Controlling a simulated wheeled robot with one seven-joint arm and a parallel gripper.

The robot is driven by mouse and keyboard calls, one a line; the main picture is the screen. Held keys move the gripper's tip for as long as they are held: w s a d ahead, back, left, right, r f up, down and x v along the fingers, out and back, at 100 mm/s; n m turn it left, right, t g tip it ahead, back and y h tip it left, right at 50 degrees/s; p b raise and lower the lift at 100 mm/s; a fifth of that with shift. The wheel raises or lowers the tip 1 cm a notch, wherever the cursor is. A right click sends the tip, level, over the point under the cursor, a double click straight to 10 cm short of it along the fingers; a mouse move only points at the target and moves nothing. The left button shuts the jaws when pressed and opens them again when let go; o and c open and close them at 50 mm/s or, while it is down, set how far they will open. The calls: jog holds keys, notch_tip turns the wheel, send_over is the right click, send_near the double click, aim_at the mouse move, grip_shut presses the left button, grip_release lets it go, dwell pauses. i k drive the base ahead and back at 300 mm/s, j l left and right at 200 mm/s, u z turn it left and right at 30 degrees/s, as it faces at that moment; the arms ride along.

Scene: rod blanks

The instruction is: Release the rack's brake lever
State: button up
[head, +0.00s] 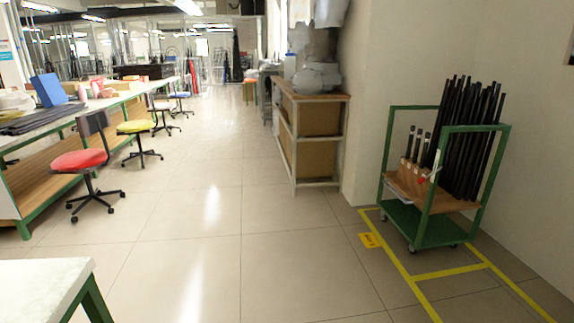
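The rack (424,232) is a green-framed cart on small casters at the right, beside the wall. It holds many tall black rods (472,140) and a few shorter ones in a wooden block at its left. A small red part (422,180), possibly the brake lever, shows at the front left post near the wooden shelf. It is too small to tell its exact shape or position. My gripper is not in view.
Yellow tape (405,275) marks the floor around the rack, with a yellow label (370,240) beside it. A wooden cabinet (313,135) stands further back. A table corner (45,275) is at the lower left, and a red chair (80,160) behind. The middle floor is clear.

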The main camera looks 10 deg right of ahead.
aim_at(422, 179)
jog(key=i, duration=0.95)
jog(key=i+j+z, duration=0.1)
jog(key=i, duration=0.8)
jog(key=i+j+z, duration=0.2)
jog(key=i+z, duration=0.25)
jog(key=i, duration=0.15)
jog(key=i+j+z, duration=0.35)
jog(key=i+z, duration=0.15)
jog(key=i+j+z, duration=0.45)
jog(key=i+j, duration=0.1)
jog(key=j, duration=0.05)
